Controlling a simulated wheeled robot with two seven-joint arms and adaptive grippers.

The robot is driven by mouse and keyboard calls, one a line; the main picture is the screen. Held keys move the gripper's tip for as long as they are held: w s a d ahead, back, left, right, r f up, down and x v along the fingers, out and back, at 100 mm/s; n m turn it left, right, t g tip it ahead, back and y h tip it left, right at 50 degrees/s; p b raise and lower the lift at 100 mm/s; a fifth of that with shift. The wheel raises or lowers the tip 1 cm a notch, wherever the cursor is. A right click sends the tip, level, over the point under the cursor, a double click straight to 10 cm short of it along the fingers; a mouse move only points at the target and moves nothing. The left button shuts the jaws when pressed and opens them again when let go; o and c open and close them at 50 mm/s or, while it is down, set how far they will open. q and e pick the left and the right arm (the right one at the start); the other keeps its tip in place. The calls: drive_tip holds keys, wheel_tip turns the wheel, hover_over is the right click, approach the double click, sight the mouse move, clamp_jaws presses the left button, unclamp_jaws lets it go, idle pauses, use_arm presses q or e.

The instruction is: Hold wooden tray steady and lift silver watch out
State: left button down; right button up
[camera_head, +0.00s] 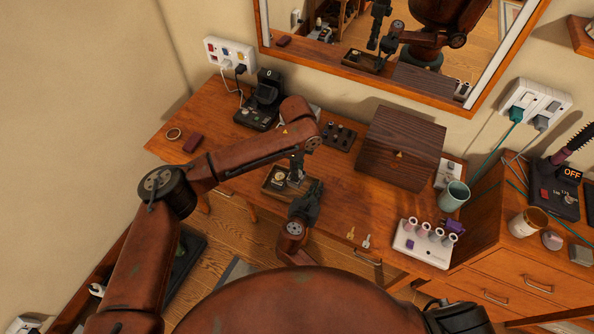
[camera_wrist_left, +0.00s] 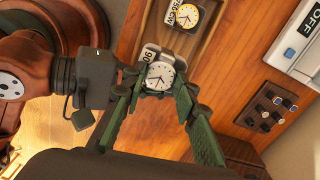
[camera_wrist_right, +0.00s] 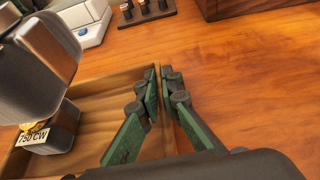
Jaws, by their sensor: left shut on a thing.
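The wooden tray (camera_head: 266,187) lies on the desk near its front edge. A gold-rimmed watch (camera_wrist_left: 183,17) with a tag is in it. My left gripper (camera_head: 297,172) is shut on the silver watch (camera_wrist_left: 159,76), which has a white dial and a tag. In the right wrist view, the silver watch (camera_wrist_right: 66,50) appears large and close, seemingly above the tray. My right gripper (camera_wrist_right: 161,75) has its fingers on either side of the tray's wall and appears shut on it. The fingers partly hide the wall.
A dark wooden box (camera_head: 400,147) stands right of the tray, with a small knobbed holder (camera_head: 338,136) behind. Two keys (camera_head: 358,238) and a white cosmetics stand (camera_head: 422,243) are at the front right. Bare desk lies between tray and box.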

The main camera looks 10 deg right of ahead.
drive_tip(key=o, duration=0.6)
drive_tip(key=shift+c, duration=0.2)
drive_tip(key=v, duration=1.2)
